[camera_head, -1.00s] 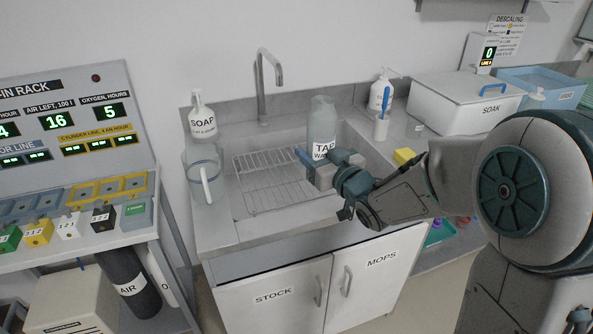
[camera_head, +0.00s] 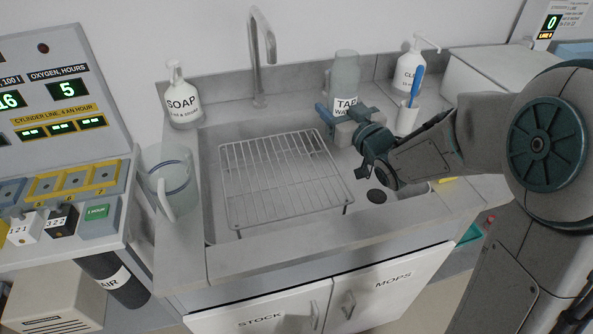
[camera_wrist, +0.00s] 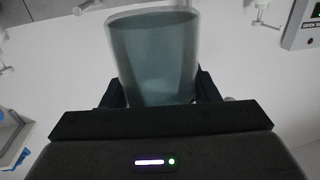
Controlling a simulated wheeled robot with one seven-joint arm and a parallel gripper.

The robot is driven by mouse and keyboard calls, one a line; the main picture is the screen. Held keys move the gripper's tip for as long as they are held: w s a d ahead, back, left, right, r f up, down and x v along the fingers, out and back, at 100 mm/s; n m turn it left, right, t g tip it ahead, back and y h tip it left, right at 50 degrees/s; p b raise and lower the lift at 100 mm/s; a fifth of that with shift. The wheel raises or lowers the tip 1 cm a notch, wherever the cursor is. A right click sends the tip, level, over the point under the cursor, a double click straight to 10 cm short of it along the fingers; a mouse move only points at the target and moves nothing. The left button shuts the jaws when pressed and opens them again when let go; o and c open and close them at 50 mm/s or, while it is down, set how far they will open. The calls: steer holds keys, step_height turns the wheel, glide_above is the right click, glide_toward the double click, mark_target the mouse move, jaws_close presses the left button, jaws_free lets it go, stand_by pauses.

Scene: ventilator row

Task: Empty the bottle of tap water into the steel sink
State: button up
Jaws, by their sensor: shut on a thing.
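The bottle of tap water (camera_head: 345,76) is a translucent grey-green bottle with a white label reading TAP WATER. It stands upright in my gripper (camera_head: 345,112) at the back right of the sink in the head view. My gripper is shut on the bottle around its labelled part. In the wrist view the bottle (camera_wrist: 154,60) fills the space between the fingers, with bluish liquid inside. The steel sink (camera_head: 215,190) has a wire rack (camera_head: 280,170) over its left part. A dark drain (camera_head: 377,196) shows in the basin to the right of the rack. The bottle's underside is hidden.
A tap (camera_head: 258,60) rises behind the sink. A soap bottle (camera_head: 182,98) and a clear jug (camera_head: 165,175) stand left. A pump bottle (camera_head: 410,70) and a white cup with a blue brush (camera_head: 407,118) stand right of the bottle. A white box (camera_head: 490,72) is farther right.

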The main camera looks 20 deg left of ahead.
steer(key=f+b, duration=0.6)
steer(key=shift+w+f, duration=0.3)
steer(key=shift+w, duration=0.05)
